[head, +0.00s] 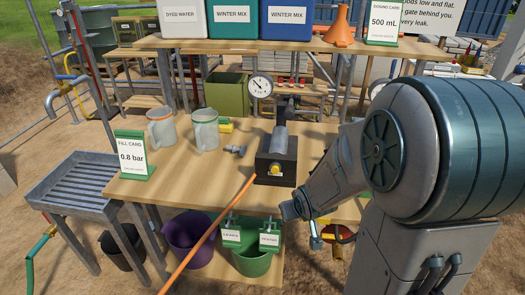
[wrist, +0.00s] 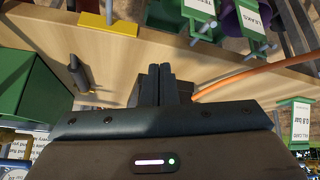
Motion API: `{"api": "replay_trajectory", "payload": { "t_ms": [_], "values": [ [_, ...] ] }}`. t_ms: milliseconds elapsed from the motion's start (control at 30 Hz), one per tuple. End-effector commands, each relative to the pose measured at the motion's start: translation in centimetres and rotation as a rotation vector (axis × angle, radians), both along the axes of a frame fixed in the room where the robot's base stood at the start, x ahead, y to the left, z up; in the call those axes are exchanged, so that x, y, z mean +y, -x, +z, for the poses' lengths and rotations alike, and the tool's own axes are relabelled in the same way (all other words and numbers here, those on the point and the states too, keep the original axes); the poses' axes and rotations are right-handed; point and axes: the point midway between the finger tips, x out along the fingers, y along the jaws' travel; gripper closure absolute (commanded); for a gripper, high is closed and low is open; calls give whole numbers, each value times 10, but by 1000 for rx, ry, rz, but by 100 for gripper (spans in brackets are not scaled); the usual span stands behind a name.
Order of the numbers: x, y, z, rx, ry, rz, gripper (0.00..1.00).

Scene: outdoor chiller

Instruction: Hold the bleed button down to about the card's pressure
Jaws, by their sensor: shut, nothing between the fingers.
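The yellow bleed button (head: 275,169) is on the front of a dark block (head: 286,150) on the bench. A round white pressure gauge (head: 260,86) stands behind the block; its needle is too small to read. The fill card (head: 132,156) reads 0.8 bar and stands at the bench's left front. My gripper (wrist: 160,70) shows in the wrist view with its fingers shut and empty, in front of the dark block (wrist: 182,88). The button is hidden in the wrist view.
An orange hose (head: 210,234) crosses the bench's front edge. Purple (head: 188,240) and green (head: 255,262) buckets stand below. A metal rack (head: 75,190) is at left.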

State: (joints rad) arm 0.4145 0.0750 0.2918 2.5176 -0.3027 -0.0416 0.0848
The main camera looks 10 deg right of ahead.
Motion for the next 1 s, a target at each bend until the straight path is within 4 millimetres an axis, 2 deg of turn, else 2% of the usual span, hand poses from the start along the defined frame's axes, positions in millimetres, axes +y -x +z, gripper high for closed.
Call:
{"api": "replay_trajectory", "payload": {
  "t_ms": [100, 300, 433, 633, 800, 1000],
  "values": [
    [5, -20, -23, -76, -100, 38, 100],
    [28, -43, -41, -248, -340, 91, 100],
    [42, -51, -38, -377, -527, 94, 100],
    [51, -56, -18, -546, -751, 70, 100],
    [51, -56, -7, -615, -832, 56, 100],
    [51, -57, -6, -625, -840, 55, 100]
  ]
}}
